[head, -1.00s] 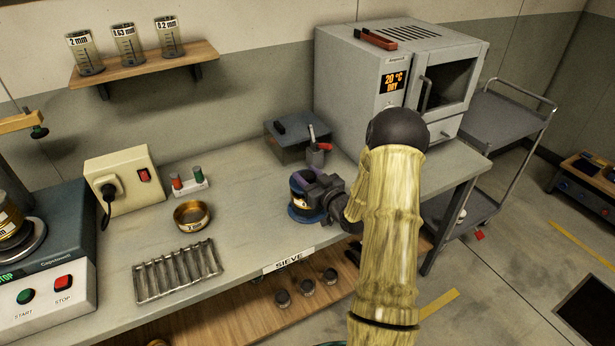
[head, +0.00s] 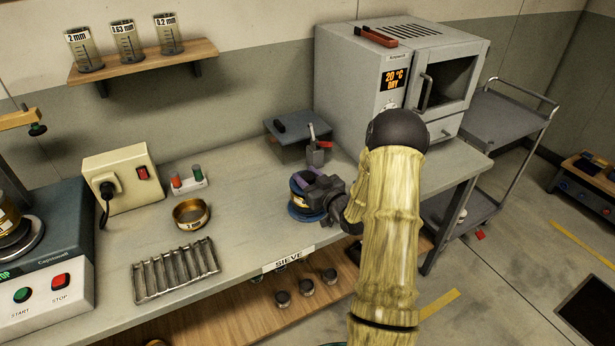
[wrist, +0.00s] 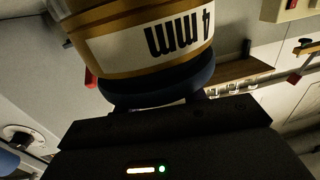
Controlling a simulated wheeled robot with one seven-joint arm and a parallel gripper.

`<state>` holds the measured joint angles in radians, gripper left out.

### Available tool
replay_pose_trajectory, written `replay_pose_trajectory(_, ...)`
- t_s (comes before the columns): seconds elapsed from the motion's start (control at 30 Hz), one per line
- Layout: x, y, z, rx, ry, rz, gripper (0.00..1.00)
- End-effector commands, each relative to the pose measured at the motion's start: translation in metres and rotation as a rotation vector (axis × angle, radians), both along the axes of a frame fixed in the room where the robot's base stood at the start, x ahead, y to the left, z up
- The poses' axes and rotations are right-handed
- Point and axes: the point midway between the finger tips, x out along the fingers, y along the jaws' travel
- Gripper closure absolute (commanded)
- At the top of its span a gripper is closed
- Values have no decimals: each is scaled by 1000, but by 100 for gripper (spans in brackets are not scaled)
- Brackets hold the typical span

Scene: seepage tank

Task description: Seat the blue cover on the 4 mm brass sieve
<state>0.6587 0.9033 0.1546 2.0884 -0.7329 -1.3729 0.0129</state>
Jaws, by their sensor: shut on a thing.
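The 4 mm brass sieve (wrist: 150,45) fills the top of the wrist view, its white label upside down in that inverted picture. The blue cover (wrist: 155,88) lies right against the sieve's rim on the side toward my gripper. I cannot tell whether it is fully down. In the head view my gripper (head: 324,190) is shut on the cover at the top of the sieve stack, on the bench's front right part. A wide blue base (head: 303,213) shows under the stack. My gripper hides much of the stack.
Another brass sieve (head: 191,214) and a ribbed metal tray (head: 176,270) stand to the left on the bench (head: 245,215). A grey scoop-like tool (head: 318,153) stands behind the stack. The oven (head: 400,80) is at the back right. The bench is clear left of the stack.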

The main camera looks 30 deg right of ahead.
Motion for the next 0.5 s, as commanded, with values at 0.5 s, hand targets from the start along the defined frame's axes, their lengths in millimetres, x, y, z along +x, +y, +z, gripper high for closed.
replay_pose_trajectory(0.5, 0, 0, -8, -1, -1, 0, 48)
